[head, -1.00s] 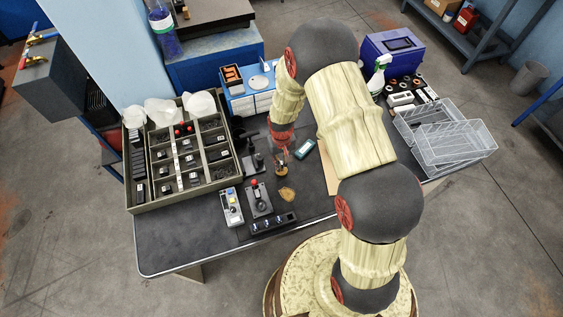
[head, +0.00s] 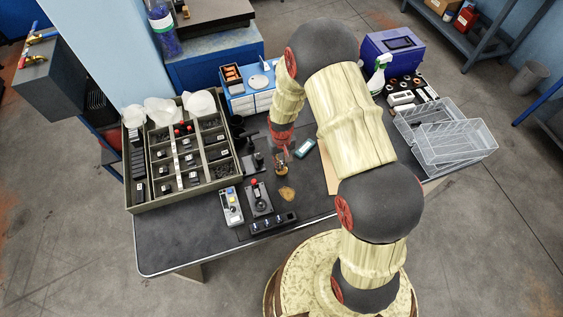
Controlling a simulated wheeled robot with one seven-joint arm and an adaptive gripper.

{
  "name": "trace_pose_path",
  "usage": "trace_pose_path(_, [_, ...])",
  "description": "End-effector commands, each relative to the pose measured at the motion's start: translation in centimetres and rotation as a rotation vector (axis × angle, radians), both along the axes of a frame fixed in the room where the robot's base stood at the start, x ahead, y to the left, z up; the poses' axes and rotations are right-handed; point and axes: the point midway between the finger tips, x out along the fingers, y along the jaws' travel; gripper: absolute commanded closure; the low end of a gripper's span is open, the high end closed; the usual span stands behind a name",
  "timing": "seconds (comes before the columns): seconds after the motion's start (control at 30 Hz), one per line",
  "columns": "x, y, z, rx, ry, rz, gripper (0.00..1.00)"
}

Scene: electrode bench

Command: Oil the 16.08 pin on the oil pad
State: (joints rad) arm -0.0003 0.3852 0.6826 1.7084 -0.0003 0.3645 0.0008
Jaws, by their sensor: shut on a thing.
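My gripper (head: 281,166) points down over the middle of the dark bench, below the red wrist of my arm. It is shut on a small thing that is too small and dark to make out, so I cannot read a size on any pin. A small amber-brown patch (head: 287,194), which looks like the oil pad, lies flat on the bench. It is just below my gripper in the picture, and the gripper appears apart from it.
A divided tray (head: 128,196) of small dark parts stands at the left. A black stand with a red knob (head: 254,183), a grey-and-blue device (head: 231,208) and a black rack (head: 271,224) are near the patch. The bench's front left is clear.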

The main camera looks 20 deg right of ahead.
Motion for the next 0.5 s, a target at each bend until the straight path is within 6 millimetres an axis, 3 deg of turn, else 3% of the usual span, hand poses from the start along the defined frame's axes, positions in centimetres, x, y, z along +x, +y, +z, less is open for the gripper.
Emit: trace_pose_path(0.5, [-0.18, 0.0, 0.24, 0.0, 0.003, 0.0, 1.0])
